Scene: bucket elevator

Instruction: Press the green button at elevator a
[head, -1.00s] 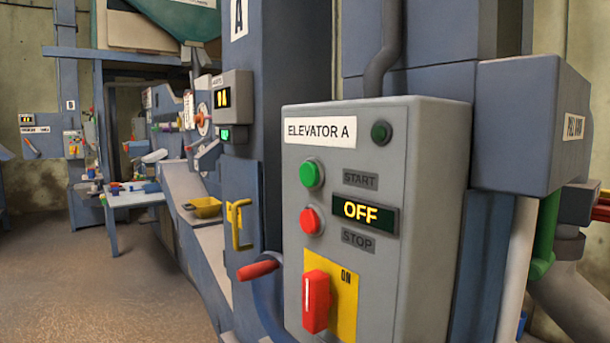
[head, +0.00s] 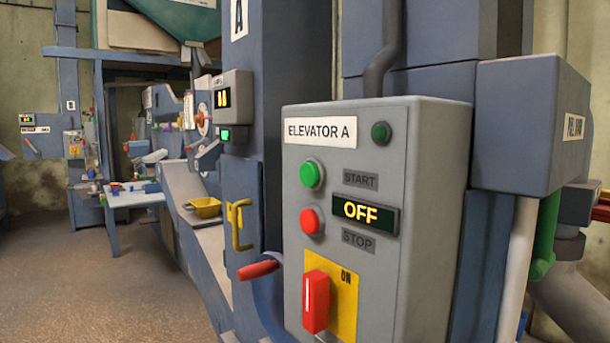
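The grey control box (head: 343,220) labelled "ELEVATOR A" stands close in front, right of the middle of the head view. Its green button (head: 312,174) is at the upper left of its face, beside the word START. A red button (head: 311,222) sits below it, beside STOP. A dark green lamp (head: 380,133) at the top right looks unlit. A red rotary switch (head: 316,302) stands upright on a yellow plate marked ON. Neither of my grippers is in view.
A red-handled lever (head: 258,269) sticks out left of the box. A yellow handle (head: 239,225) is on the blue column behind it. A yellow scoop (head: 205,207) lies on a ledge farther back. The brown floor (head: 90,280) at the left is clear.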

